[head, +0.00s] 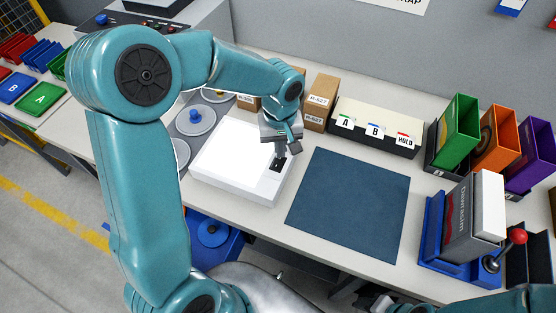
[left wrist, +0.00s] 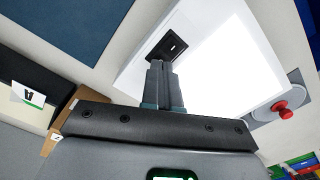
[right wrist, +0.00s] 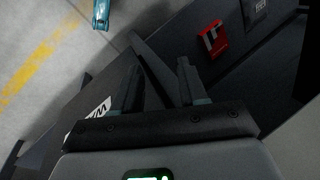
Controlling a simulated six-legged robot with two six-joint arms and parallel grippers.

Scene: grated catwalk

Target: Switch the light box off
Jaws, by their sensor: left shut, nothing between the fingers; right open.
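The light box (head: 232,155) is a white flat box on the bench, its top panel glowing bright white. It also shows in the left wrist view (left wrist: 222,60). Its black switch (head: 279,163) sits on the right-hand border and shows as a dark plate in the left wrist view (left wrist: 172,45). My left gripper (head: 281,150) is shut and empty, fingertips pointing down just at the switch. In the left wrist view its tips (left wrist: 160,65) overlap the near edge of the switch; I cannot tell whether they touch. My right gripper (right wrist: 158,82) is open and empty, away from the box.
A dark blue mat (head: 350,203) lies right of the box. Cardboard boxes (head: 320,102) and a card file (head: 375,130) stand behind. Coloured bins (head: 495,138) and a red-knobbed lever (head: 517,237) are at right. Grey discs (head: 195,120) lie left of the box.

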